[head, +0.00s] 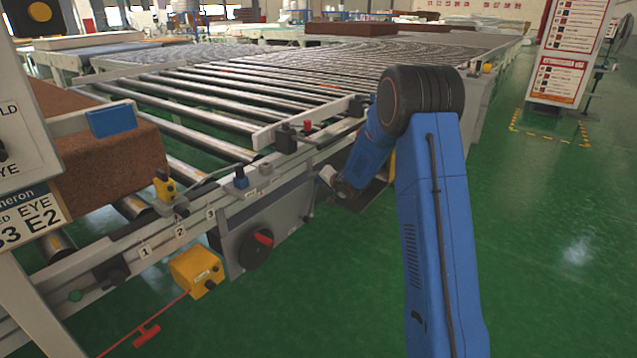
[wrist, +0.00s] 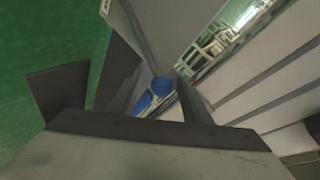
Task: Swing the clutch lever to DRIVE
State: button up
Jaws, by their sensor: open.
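My gripper (wrist: 155,92) shows its dark fingers spread apart in the wrist view. A rounded blue part (wrist: 161,85) shows in the gap between them, with a second blue piece just below it; I cannot tell whether either belongs to the clutch lever. No finger is seen closed on anything. In the head view my blue arm reaches down beside the conveyor's side, and its wrist hides much of that spot. No lever with a DRIVE mark can be made out there.
A roller conveyor (head: 190,97) runs along the left and back. Its near side carries a red-handled rotary switch (head: 262,239), a yellow box (head: 197,271) and a blue knob (head: 240,178). A brown block (head: 105,165) lies at left. Green floor (head: 560,270) is clear at right.

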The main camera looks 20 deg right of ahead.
jog(key=v, duration=1.7)
jog(key=shift+f, duration=0.15)
jog(key=s+r+n+g+h, duration=0.1)
jog(key=s+r+h, duration=0.3)
jog(key=s, duration=0.5)
jog(key=s+r+n+g+h, duration=0.1)
jog(key=s+r+n, duration=0.1)
jog(key=s+r, duration=0.6)
jog(key=s+a+f+n+g, duration=0.1)
jog(key=s+a+n+g, duration=0.1)
jog(key=s, duration=0.9)
jog(key=s+a+f+n+g+y, duration=0.1)
jog(key=s+a+f+n, duration=0.1)
jog(key=s, duration=0.9)
jog(key=s+a+f+n+g+y, duration=0.1)
jog(key=s+a, duration=0.3)
jog(key=s, duration=0.7)
jog(key=shift+f+n+g, duration=0.2)
jog(key=shift+n+g, duration=0.2)
jog(key=shift+g, duration=0.4)
jog(key=shift+a, duration=0.1)
jog(key=shift+c, duration=0.5)
